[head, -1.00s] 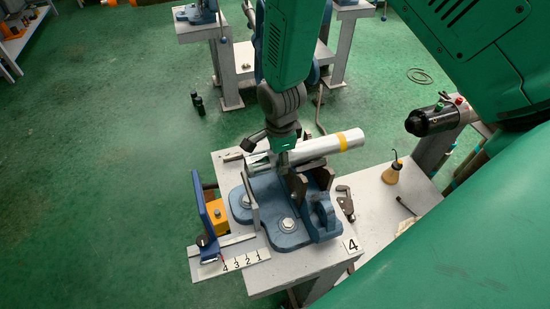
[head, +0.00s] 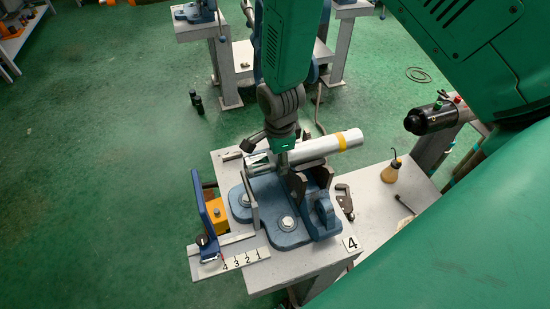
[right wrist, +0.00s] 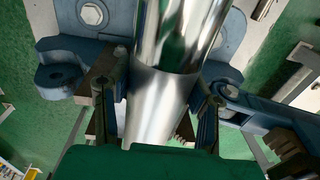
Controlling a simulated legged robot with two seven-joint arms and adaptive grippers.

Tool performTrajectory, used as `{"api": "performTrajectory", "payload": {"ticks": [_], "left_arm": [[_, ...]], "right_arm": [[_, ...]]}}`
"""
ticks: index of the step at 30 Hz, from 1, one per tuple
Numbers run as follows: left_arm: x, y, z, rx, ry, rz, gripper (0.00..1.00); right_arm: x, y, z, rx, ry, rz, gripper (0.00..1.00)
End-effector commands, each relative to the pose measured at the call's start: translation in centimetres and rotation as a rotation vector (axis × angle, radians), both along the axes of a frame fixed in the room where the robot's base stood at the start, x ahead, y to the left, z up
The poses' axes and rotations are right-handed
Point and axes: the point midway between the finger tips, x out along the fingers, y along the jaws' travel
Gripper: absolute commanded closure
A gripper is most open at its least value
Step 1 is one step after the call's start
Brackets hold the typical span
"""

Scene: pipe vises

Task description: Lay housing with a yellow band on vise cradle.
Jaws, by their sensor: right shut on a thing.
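The housing (head: 322,147) is a silver cylinder with a yellow band (head: 341,141) near its right end. It lies nearly level over the blue vise (head: 286,224) and its dark jaws, tilted a little up to the right in the head view. My right gripper (head: 281,160) is shut on it from above. In the right wrist view the housing (right wrist: 172,70) runs between my gripper's two fingers (right wrist: 160,112), with the vise's blue body (right wrist: 65,58) beneath. Whether the housing touches the cradle I cannot tell. My left gripper is not in view.
The vise stands on a grey table (head: 275,272) marked 4. A blue-and-yellow fixture (head: 213,213) sits at its left edge. A wrench (head: 344,201) lies right of the vise. An oil can (head: 391,172) and a black cylinder (head: 428,119) are farther right.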

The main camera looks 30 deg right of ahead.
Motion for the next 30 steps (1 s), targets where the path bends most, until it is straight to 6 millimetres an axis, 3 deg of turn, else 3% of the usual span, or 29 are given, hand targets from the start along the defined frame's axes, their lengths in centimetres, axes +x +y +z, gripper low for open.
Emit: {"api": "performTrajectory", "payload": {"ticks": [11, 12, 13, 14, 24, 30], "left_arm": [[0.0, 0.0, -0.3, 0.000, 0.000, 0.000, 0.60], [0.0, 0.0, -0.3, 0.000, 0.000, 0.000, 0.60], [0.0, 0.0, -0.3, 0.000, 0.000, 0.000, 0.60], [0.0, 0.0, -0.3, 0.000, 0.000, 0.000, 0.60], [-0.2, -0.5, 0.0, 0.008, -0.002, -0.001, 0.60], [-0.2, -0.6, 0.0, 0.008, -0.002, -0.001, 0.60]], "right_arm": [[0.1, 0.0, -0.5, -0.001, -0.002, 0.001, 1.00], [0.1, 0.0, -0.4, -0.001, -0.002, 0.001, 0.45], [0.1, 0.0, -0.4, -0.001, -0.002, 0.001, 0.34], [0.1, 0.0, -0.4, -0.001, -0.002, 0.001, 0.31], [0.0, 0.0, -0.3, 0.000, 0.000, 0.001, 0.31], [0.0, 0.1, 2.5, 0.000, -0.004, 0.000, 0.31]]}}
